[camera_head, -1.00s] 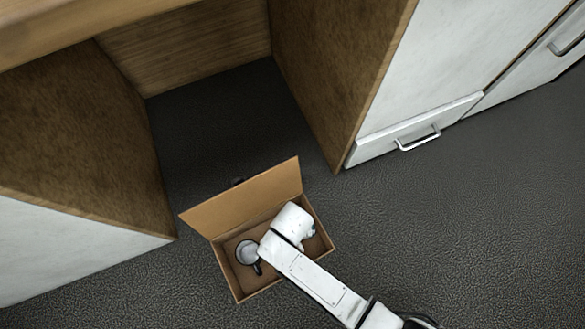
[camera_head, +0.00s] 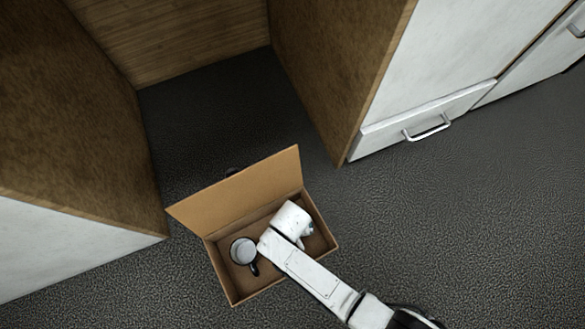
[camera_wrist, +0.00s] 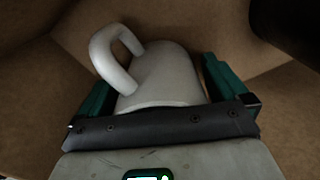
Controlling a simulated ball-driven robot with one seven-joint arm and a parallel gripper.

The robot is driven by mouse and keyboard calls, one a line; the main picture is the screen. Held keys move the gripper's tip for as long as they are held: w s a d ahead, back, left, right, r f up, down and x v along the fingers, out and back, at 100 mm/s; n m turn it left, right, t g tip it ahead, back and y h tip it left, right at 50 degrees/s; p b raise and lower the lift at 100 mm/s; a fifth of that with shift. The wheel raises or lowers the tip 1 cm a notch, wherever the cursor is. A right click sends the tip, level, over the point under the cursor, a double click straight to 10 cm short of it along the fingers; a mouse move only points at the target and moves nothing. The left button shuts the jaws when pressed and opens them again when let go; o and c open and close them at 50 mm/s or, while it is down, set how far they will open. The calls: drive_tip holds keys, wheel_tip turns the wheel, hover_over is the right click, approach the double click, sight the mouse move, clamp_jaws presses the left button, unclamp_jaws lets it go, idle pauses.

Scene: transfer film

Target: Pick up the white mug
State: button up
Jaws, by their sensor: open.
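The white mug (camera_wrist: 168,78) is in the wrist view, inside the cardboard box, with its handle toward the upper left. My gripper (camera_wrist: 160,88) is open, with one green finger on each side of the mug's body. I cannot tell whether either finger touches it. In the head view my arm's end is over the right part of the open cardboard box (camera_head: 222,280) and hides the white mug and the fingers.
A second mug (camera_head: 243,251), with a dark outside and handle and a pale inside, stands in the box's left part. The box's raised flap (camera_head: 240,190) is at its far side. Wooden cabinet walls (camera_head: 315,75) stand behind; dark floor (camera_head: 460,220) is clear on the right.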

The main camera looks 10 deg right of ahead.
drive_tip(key=c, duration=1.1)
drive_tip(key=shift+c, duration=0.2)
drive_tip(key=shift+r, duration=0.15)
